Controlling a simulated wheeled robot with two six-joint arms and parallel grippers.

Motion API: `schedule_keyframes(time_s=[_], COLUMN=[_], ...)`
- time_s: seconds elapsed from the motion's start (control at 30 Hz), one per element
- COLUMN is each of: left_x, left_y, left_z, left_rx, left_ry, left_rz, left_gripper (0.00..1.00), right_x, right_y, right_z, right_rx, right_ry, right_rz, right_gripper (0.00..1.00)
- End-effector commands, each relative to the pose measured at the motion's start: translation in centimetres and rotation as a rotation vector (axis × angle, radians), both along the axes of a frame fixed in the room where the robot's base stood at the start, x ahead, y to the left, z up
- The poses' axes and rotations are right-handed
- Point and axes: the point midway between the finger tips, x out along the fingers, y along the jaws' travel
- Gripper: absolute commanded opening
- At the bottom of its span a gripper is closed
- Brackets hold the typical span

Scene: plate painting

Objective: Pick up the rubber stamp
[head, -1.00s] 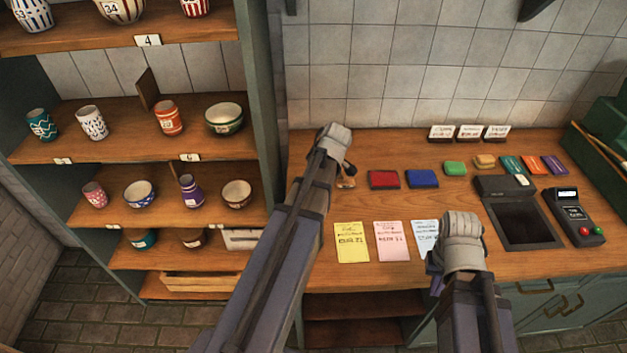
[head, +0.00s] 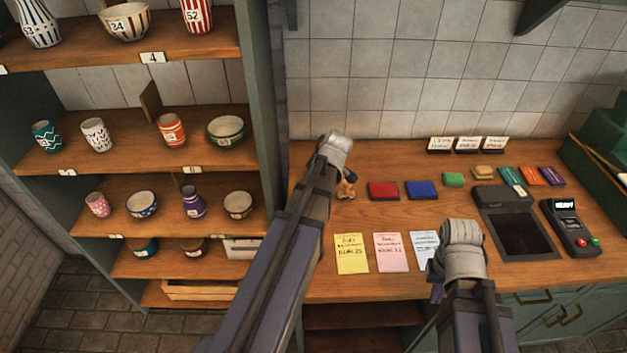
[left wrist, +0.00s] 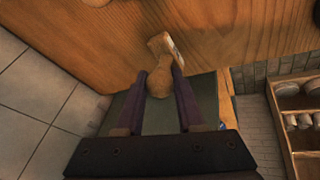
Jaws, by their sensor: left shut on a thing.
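The rubber stamp (left wrist: 159,78) has a rounded tan wooden handle and a flat block with a pale edge. In the left wrist view my left gripper (left wrist: 160,82) is shut on its handle, a finger on each side. In the head view the stamp (head: 347,190) shows just past my left gripper (head: 348,176), left of the red pad. I cannot tell whether its base touches the counter. My right gripper (head: 437,291) hangs near the counter's front edge by the blue card; its fingers are mostly hidden behind its wrist.
Red (head: 383,190) and blue (head: 421,190) pads lie right of the stamp. Yellow (head: 351,254), pink (head: 392,252) and pale blue (head: 424,243) cards lie in front. Shelves with pottery (head: 225,131) stand at left.

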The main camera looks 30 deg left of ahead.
Motion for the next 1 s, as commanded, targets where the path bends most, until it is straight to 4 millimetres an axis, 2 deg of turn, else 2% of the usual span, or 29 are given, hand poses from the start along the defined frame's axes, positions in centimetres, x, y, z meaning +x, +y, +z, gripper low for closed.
schedule_keyframes(time_s=[0.03, 0.43, 0.57, 0.87, 0.9, 1.0], left_x=[0.0, 0.0, 0.0, 0.0, 0.0, 0.0], left_y=[0.0, 0.0, 0.0, 0.0, 0.0, 0.0], left_z=[1.4, 7.3, 8.0, 8.0, 8.0, 8.0], left_rx=[0.000, 0.000, 0.000, 0.000, 0.000, 0.000], left_ry=[0.000, 0.000, 0.000, 0.000, 0.000, 0.000], left_rz=[0.000, 0.000, 0.000, 0.000, 0.000, 0.000], left_gripper=[0.00, 0.00, 0.00, 0.00, 0.32, 0.21], right_x=[0.0, 0.0, 0.0, 0.0, 0.0, 0.0], right_y=[0.0, 0.0, 0.0, 0.0, 0.0, 0.0], right_z=[1.4, 7.3, 8.0, 7.9, 7.9, 7.9], right_rx=[0.000, 0.000, 0.000, 0.000, 0.000, 0.000], right_ry=[0.000, 0.000, 0.000, 0.000, 0.000, 0.000], right_rz=[0.000, 0.002, 0.003, 0.003, 0.003, 0.003], right_gripper=[0.00, 0.00, 0.00, 0.00, 0.00, 0.00])
